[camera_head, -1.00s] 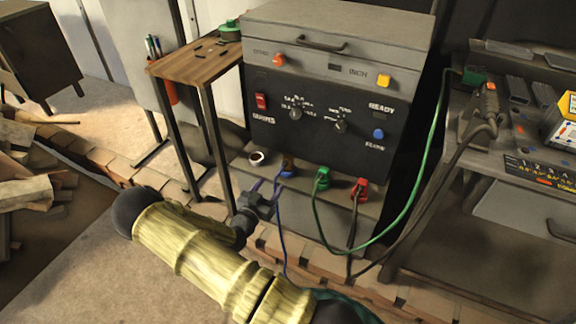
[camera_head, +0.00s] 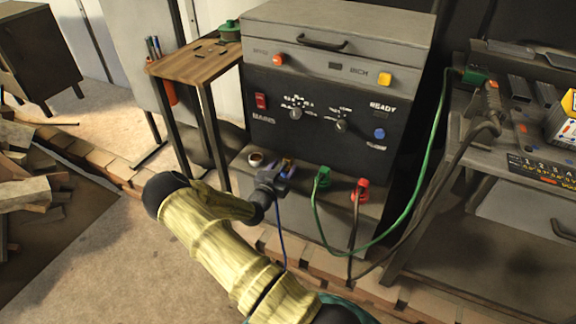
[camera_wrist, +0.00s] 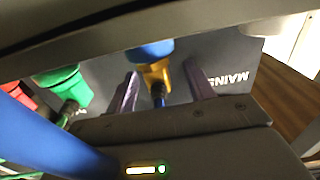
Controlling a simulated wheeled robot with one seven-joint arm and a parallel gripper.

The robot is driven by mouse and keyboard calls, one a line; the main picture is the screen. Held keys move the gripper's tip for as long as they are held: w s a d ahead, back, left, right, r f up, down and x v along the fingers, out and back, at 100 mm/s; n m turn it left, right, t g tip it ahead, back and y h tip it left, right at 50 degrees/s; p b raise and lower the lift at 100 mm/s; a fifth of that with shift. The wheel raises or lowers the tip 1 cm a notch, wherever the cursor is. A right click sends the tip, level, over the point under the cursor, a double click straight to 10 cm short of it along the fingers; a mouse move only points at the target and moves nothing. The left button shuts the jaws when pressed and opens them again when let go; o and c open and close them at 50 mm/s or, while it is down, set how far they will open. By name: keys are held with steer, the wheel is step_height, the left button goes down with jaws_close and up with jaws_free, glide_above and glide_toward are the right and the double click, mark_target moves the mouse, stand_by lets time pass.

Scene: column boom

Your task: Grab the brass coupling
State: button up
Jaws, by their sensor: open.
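The brass-yellow coupling (camera_wrist: 157,72) sits on a blue fitting at the front of the machine, with a blue cable leading from it. In the head view the coupling (camera_head: 287,162) is small and partly hidden by my gripper (camera_head: 277,175). In the wrist view my gripper (camera_wrist: 160,90) is open, with one finger on each side of the coupling. Gaps show between the fingers and the coupling, so it is not clamped. How deep the fingers reach around it is hard to tell.
A green plug (camera_head: 322,177) and a red plug (camera_head: 360,188) with cables stand to the right. A small pale ring (camera_head: 255,159) lies to the left on the ledge. The dark control panel (camera_head: 320,115) rises behind. A wooden-topped stand (camera_head: 197,62) is at left.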

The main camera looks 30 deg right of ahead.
steer(key=x, duration=0.2)
steer(key=b+x, duration=0.1)
steer(key=x, duration=0.2)
steer(key=shift+s+d, duration=0.15)
steer(key=shift+s, duration=0.1)
steer(key=c, duration=1.1)
steer(key=shift+c, duration=0.2)
step_height(320, 180, up, 10)
steer(key=shift+p, duration=1.2)
